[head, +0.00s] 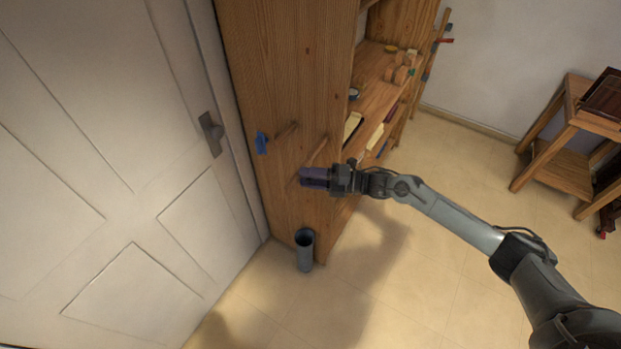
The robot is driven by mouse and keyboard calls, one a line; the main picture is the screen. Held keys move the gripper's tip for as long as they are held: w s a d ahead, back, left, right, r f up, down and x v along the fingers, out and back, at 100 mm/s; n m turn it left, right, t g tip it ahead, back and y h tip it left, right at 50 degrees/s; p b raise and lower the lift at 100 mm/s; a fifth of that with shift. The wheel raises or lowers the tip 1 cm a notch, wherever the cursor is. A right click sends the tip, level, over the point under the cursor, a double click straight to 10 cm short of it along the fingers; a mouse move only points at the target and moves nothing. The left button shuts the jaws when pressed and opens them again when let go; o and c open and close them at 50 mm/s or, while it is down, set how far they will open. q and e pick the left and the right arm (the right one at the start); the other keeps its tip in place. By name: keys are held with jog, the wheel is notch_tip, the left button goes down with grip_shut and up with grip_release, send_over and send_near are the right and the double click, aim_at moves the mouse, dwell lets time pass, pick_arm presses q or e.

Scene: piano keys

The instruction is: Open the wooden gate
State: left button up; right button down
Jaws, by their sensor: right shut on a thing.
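I see no wooden gate as such. My right gripper (328,181) is at the side panel of a tall wooden shelf (262,65), right of the door. It is shut on a dark purple thing (312,177), just below a wooden peg (317,150) on that panel. I cannot tell whether the purple thing touches the peg. My left gripper is not in view.
A blue thing (261,143) is by a second peg (286,132) on the panel. A grey cylindrical bin (304,252) stands on the floor by the shelf's foot. A wooden stand (562,165) is at the right.

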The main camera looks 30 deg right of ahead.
jog(key=shift+f, duration=0.2)
jog(key=c, duration=1)
grip_release()
jog(key=shift+o, duration=0.5)
jog(key=shift+a+r, duration=0.1)
jog(key=b+v, duration=0.1)
jog(key=v, duration=1)
jog(key=shift+w, duration=0.1)
